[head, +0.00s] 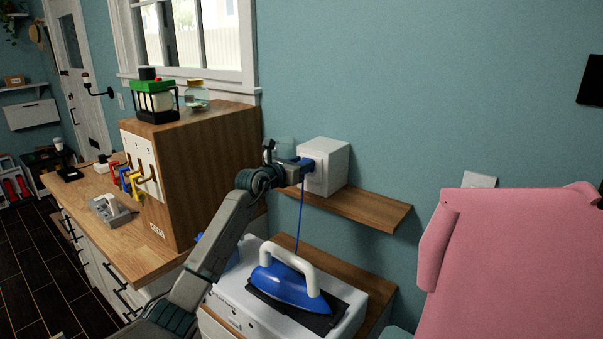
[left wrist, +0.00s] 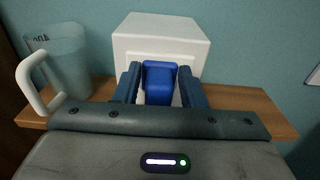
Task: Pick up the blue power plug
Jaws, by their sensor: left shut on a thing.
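The blue power plug (left wrist: 159,82) is between the two fingers of my left gripper (left wrist: 160,90) in the left wrist view, right in front of a white box (left wrist: 160,40). In the head view my left gripper (head: 303,164) is at the left face of the white box (head: 336,160), and the plug (head: 307,165) is mostly hidden by the fingers. The gripper is shut on the plug. I cannot tell whether the plug is seated in the box. A blue cord (head: 301,210) hangs from it toward a blue iron (head: 285,283). My right gripper is not in view.
The box stands on a wooden wall shelf (head: 375,212). A clear jug (left wrist: 62,65) with a white handle is on the shelf left of the box. The iron rests on a dark pad below. A wooden cabinet (head: 222,160) stands left, and a pink board (head: 510,255) right.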

